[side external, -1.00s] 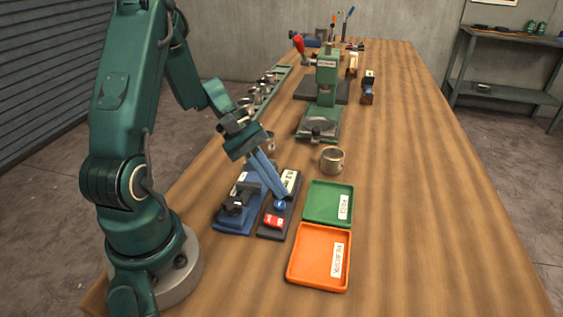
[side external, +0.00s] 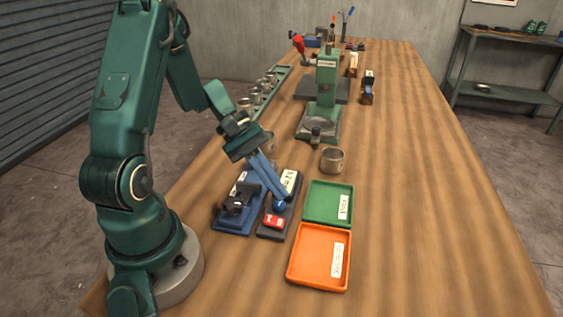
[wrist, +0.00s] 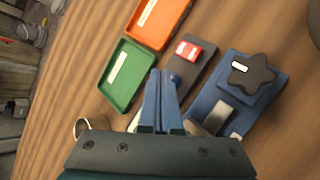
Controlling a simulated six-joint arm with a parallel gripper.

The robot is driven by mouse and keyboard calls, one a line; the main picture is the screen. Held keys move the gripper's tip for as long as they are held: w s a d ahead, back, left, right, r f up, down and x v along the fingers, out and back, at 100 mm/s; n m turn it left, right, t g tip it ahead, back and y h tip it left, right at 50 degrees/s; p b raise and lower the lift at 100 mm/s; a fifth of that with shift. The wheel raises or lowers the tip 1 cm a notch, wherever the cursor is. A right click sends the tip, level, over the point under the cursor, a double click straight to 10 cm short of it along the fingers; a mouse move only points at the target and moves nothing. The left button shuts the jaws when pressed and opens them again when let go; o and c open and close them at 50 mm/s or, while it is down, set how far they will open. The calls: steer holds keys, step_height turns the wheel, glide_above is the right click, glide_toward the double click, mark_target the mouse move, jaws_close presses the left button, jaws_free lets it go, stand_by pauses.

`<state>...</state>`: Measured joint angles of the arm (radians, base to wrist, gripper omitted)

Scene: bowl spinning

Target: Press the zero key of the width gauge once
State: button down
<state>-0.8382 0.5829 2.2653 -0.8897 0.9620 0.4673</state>
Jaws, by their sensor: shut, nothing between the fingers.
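The dark key panel (side external: 270,233) lies on the bench, with a red key (side external: 275,221) near its front end and a blue key (side external: 279,206) behind it. The keys also show in the wrist view, red (wrist: 188,50) and blue (wrist: 175,79). Their lettering is too small to read. The blue gauge base (side external: 233,225) with a black star-shaped knob (wrist: 252,75) stands beside the panel. My gripper (side external: 284,200) is shut and empty, its blue fingers slanting down with the tips at the blue key. I cannot tell whether they touch it.
A green tray (side external: 318,188) and an orange tray (side external: 297,272) lie right of the panel. A metal cup (side external: 332,160) stands behind the green tray. A green press (side external: 326,85) and a rail (side external: 283,72) with several cups are farther back. The bench's right side is clear.

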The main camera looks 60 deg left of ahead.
steer(key=shift+f, duration=0.25)
steer(key=shift+f, duration=0.4)
stand_by(0.7)
steer(key=shift+r, duration=0.85)
steer(key=shift+r, duration=0.1)
step_height(320, 180, up, 5)
steer(key=shift+f, duration=0.1)
stand_by(0.4)
steer(key=shift+d, duration=0.1)
stand_by(0.4)
